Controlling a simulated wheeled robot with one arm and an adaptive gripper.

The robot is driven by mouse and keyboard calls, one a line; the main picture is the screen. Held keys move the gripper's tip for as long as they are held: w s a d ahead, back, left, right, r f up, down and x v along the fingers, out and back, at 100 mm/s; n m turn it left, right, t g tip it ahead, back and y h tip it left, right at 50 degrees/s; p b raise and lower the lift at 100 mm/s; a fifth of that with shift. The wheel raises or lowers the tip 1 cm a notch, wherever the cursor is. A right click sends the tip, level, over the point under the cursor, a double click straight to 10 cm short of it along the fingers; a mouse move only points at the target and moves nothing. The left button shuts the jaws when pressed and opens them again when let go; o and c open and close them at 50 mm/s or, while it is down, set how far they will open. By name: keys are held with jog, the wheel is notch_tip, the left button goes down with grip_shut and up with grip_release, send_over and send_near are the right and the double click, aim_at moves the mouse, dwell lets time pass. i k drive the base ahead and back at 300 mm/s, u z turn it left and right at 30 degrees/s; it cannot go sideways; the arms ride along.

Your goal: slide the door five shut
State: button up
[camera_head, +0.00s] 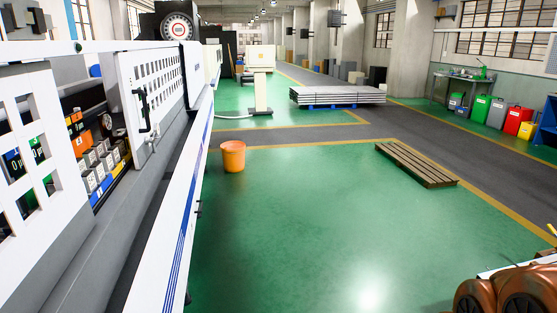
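A long machine runs along the left side with white sliding doors with square cut-outs. One door (152,95) stands in the middle of the machine and carries a dark vertical handle (143,110) near its left edge. Another white door (62,185) is at the near left, cut off by the picture edge. An open gap between them shows the machine's inside (88,130). No number is readable on the doors, so I cannot tell which is door five. My gripper is not in view. Copper-coloured rounded parts at the bottom right look like my arm.
A white rail (190,200) with blue stripes runs along the machine's front. An orange bucket (233,158) stands on the green floor near it. A wooden pallet (415,164) lies to the right, and stacked sheets (337,95) lie farther back. The floor between is clear.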

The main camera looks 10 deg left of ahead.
aim_at(159, 120)
jog(key=u, duration=0.35)
jog(key=i, duration=1.75)
jog(key=u, duration=0.75)
